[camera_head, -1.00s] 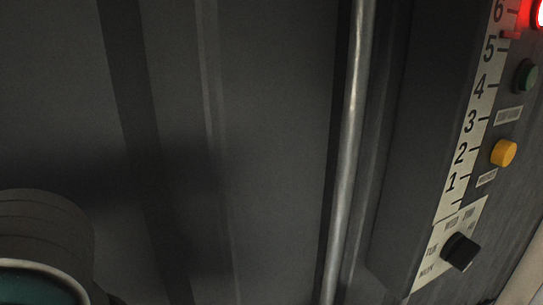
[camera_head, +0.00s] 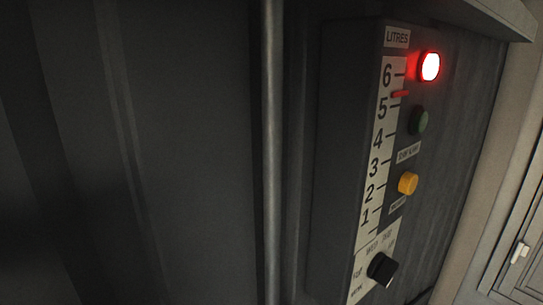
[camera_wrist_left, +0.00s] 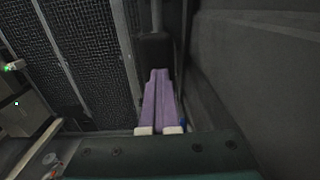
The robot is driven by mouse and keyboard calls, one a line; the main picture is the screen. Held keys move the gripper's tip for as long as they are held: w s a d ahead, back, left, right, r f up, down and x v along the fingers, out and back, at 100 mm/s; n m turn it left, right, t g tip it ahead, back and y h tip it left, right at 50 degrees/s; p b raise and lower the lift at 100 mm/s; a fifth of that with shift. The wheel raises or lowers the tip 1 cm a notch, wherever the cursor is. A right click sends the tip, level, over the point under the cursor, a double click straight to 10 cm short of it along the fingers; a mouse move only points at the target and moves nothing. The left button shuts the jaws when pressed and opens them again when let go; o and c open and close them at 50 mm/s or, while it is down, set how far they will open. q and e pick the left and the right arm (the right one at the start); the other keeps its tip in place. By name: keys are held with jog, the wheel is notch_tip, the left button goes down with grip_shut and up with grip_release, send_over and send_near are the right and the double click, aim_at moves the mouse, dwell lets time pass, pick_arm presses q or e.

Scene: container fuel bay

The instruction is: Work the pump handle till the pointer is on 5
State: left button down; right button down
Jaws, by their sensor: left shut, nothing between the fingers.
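In the head view the gauge scale (camera_head: 372,165) is a pale upright strip marked LITRES, numbered 1 to 6. Its red pointer (camera_head: 400,93) is between 5 and 6, a little above the 5 mark. In the left wrist view my left gripper (camera_wrist_left: 158,73) has its purple fingers shut together with nothing between them. A dark upright piece (camera_wrist_left: 156,48) is just beyond the fingertips; I cannot tell whether it is the pump handle, or whether the fingers touch it. No pump handle is clear in the head view. My right gripper is in neither view.
Beside the scale are a lit red lamp (camera_head: 429,66), a green button (camera_head: 419,121), a yellow button (camera_head: 408,183) and a black knob (camera_head: 382,269). A vertical metal pipe (camera_head: 271,150) runs left of the panel. Dark mesh (camera_wrist_left: 85,50) shows in the wrist view.

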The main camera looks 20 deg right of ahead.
pick_arm(q)
jog(key=shift+s+f, duration=0.15)
jog(key=shift+f, duration=0.05)
notch_tip(320, 180, down, 5)
jog(key=b, duration=0.3)
jog(key=shift+f, duration=0.15)
notch_tip(320, 180, up, 6)
jog(key=p, duration=0.6)
jog(key=shift+f, duration=0.2)
notch_tip(320, 180, down, 6)
jog(key=b, duration=0.4)
jog(key=shift+r, duration=0.15)
notch_tip(320, 180, up, 6)
jog(key=p, duration=0.6)
dwell(0.4)
